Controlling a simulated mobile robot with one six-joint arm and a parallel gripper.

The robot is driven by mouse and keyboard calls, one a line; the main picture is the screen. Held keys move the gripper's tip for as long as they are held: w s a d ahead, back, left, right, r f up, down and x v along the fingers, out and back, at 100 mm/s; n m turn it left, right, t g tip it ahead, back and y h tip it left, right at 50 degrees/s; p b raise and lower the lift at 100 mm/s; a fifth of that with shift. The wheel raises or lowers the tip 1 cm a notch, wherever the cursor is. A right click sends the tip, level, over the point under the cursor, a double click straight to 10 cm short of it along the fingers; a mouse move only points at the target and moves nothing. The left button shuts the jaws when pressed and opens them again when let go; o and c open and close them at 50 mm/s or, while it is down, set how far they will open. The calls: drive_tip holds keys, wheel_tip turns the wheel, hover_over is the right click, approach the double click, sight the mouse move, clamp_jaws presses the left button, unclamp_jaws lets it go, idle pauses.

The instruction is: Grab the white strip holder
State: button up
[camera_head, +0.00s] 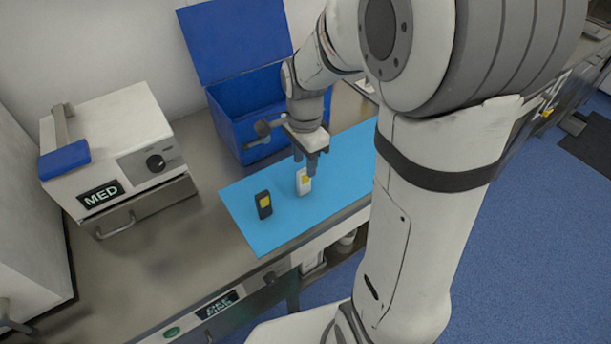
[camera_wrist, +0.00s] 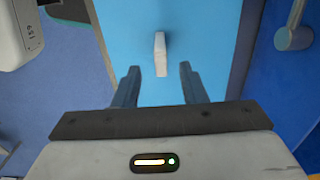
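The white strip holder (camera_head: 303,182) stands upright on the blue mat (camera_head: 280,226) in the head view, with a yellow patch on its front. In the wrist view the white holder (camera_wrist: 160,54) shows beyond the fingertips, roughly midway between them. My gripper (camera_head: 311,163) is above the holder in the head view, its fingers pointing down. In the wrist view my gripper (camera_wrist: 159,72) has its two fingers apart with nothing between them. I see no contact with the holder.
A black holder with a yellow patch (camera_head: 263,204) stands on the mat to the left of the white one. An open blue box (camera_head: 247,120) is behind the mat. A white MED unit (camera_head: 110,150) stands at the left. The steel counter (camera_head: 165,245) is clear at the front left.

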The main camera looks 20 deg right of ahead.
sight(304, 169)
drive_tip(key=shift+w+a+f, duration=0.1)
drive_tip(key=shift+w+f, duration=0.05)
drive_tip(key=shift+f, duration=1.8)
drive_tip(key=shift+c, duration=0.5)
clamp_jaws()
